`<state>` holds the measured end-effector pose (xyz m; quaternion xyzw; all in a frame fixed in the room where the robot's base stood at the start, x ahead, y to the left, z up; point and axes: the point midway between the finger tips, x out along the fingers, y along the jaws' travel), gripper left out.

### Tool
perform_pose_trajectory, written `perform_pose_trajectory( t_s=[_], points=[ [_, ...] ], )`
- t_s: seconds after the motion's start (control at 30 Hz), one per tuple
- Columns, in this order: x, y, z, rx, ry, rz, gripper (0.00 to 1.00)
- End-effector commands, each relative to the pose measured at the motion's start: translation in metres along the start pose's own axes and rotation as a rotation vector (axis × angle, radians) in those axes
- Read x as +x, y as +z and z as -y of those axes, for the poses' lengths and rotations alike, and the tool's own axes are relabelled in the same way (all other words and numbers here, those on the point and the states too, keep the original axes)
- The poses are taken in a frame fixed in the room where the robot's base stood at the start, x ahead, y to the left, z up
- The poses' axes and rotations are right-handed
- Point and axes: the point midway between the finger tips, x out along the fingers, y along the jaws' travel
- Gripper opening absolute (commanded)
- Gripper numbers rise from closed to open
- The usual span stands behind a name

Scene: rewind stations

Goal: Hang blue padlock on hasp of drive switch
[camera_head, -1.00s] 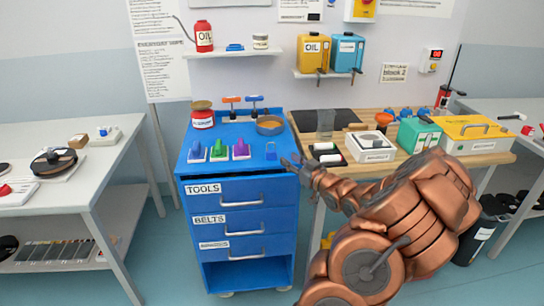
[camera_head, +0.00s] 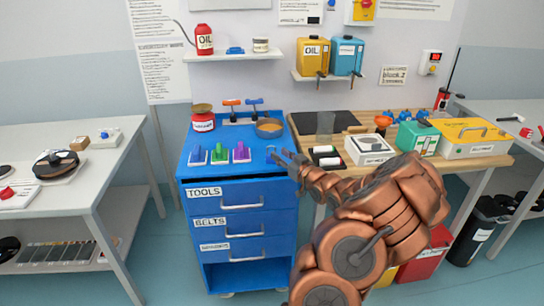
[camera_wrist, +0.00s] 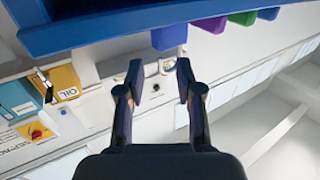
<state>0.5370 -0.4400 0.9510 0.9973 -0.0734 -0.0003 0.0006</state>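The blue padlock (camera_head: 271,153) stands at the right front of the blue cart's top, small and partly behind my gripper's fingertips. In the wrist view a blue block, likely the padlock (camera_wrist: 168,37), shows just beyond and above the fingertips. My gripper (camera_wrist: 159,72) is open and empty, with a gap between its two fingers. In the head view my gripper (camera_head: 283,158) is at the cart's right front edge, close to the padlock. A yellow box with a red knob (camera_head: 362,8) on the wall may be the drive switch; its hasp cannot be made out.
A white table (camera_head: 80,182) is at left.

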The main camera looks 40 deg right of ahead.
Motion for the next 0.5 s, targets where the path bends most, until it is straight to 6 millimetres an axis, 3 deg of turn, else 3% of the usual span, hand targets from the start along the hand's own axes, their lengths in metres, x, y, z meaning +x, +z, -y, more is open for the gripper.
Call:
perform_pose_trajectory(
  t_s=[0.2, 0.5],
  points=[
    [0.015, 0.0, 0.001, 0.002, -0.001, 0.0, 0.36],
    [0.017, 0.001, 0.0, 0.001, 0.0, 0.0, 0.36]
  ],
)
